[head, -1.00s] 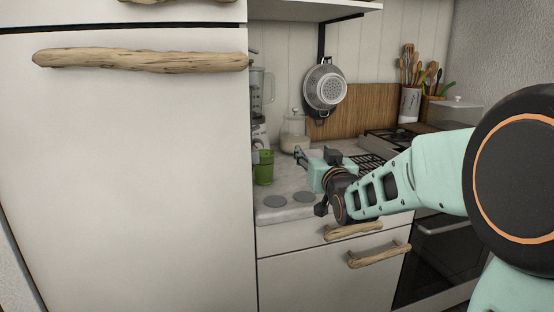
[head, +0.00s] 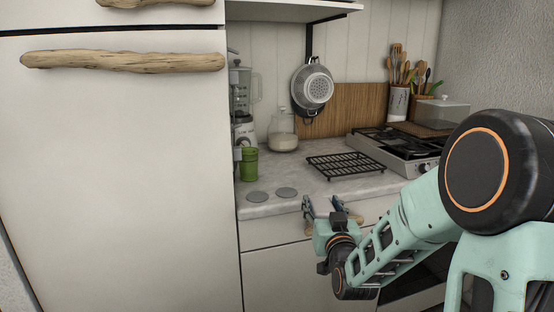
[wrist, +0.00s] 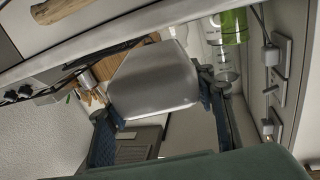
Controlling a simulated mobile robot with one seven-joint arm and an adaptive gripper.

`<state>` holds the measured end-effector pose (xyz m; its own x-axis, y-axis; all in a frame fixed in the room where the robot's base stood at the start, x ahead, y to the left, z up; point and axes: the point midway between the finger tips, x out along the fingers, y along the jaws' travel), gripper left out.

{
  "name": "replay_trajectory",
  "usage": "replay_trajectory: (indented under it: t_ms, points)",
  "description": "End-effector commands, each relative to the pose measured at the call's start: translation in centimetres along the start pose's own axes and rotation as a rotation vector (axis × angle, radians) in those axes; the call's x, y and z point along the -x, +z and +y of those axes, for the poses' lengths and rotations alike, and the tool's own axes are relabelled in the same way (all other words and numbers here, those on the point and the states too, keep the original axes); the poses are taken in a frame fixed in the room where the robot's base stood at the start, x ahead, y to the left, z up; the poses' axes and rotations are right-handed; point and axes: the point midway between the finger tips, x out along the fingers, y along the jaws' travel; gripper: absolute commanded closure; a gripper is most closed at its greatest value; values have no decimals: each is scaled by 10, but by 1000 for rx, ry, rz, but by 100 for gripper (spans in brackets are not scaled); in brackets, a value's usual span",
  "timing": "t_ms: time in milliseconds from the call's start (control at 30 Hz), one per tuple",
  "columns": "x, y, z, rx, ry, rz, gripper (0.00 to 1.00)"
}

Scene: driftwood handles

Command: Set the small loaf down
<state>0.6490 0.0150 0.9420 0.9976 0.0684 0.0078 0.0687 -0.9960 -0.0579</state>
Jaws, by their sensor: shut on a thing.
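My gripper (head: 322,207) is in front of the counter's front edge in the head view, with its fingers upward in the picture. In the wrist view my gripper (wrist: 160,122) has its blue finger pads on either side of a smooth, pale grey, rounded block (wrist: 152,78). I take this block to be the small loaf; its surface shows no bread detail. The fingers are shut on it. In the head view I cannot make out the loaf clearly between the fingers. The counter (head: 315,190) lies behind my gripper.
A black wire rack (head: 345,165) lies on the counter before the stove (head: 400,150). A green cup (head: 249,163), a glass jar (head: 283,135) and a blender (head: 241,100) stand at the left. A tall white cabinet (head: 120,180) borders the left.

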Motion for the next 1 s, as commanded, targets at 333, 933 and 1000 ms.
replay_trajectory:
  t_ms: [333,933,1000]
  points:
    - [44,44,16,24,70,-1,78]
    - [43,-46,10,23,68,-4,78]
    - [43,-57,9,23,68,-4,78]
